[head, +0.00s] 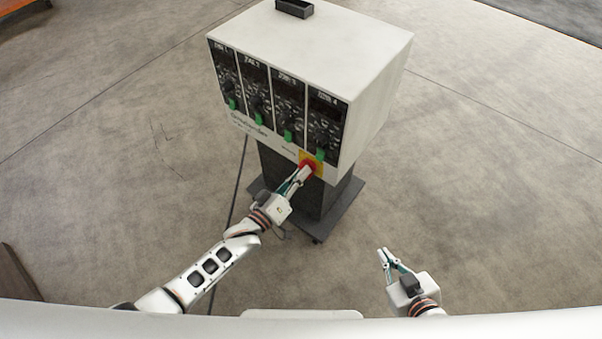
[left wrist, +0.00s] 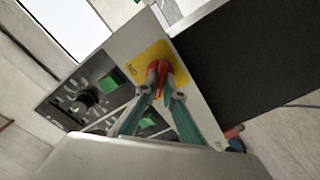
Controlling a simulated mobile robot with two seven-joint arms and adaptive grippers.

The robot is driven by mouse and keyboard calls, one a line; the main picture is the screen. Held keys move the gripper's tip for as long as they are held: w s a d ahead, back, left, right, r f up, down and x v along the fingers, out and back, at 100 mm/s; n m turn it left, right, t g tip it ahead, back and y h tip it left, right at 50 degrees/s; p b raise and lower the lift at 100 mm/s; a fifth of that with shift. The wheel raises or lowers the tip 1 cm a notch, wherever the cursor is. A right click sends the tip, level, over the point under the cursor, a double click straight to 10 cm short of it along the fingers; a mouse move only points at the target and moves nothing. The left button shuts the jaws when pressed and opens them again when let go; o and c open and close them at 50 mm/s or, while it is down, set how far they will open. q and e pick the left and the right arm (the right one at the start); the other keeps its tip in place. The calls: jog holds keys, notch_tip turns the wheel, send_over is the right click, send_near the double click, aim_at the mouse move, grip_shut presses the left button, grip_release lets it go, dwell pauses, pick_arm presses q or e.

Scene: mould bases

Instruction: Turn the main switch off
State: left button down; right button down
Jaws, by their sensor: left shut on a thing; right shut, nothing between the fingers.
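The main switch (head: 308,167) is a red knob on a yellow plate, low on the front right of the white control cabinet (head: 340,45). My left gripper (head: 303,172) is at the switch. In the left wrist view, the fingers of my left gripper (left wrist: 162,92) are shut on the red knob (left wrist: 159,68), which stands out from the yellow plate (left wrist: 150,62). The fingers hide part of the knob, and I cannot tell its exact setting. My right gripper (head: 385,252) is shut and empty, over the floor to the right of the cabinet.
The cabinet front has several zone panels with black dials and green switches (head: 320,154). It stands on a dark pedestal with a wheeled base (head: 340,212). A small black tray (head: 294,8) sits on top. A cable (head: 238,185) runs down to the left.

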dwell(0.4)
pick_arm(q)
jog(key=c, duration=2.2)
grip_release()
jog(key=shift+o, duration=0.2)
jog(key=v, duration=1.2)
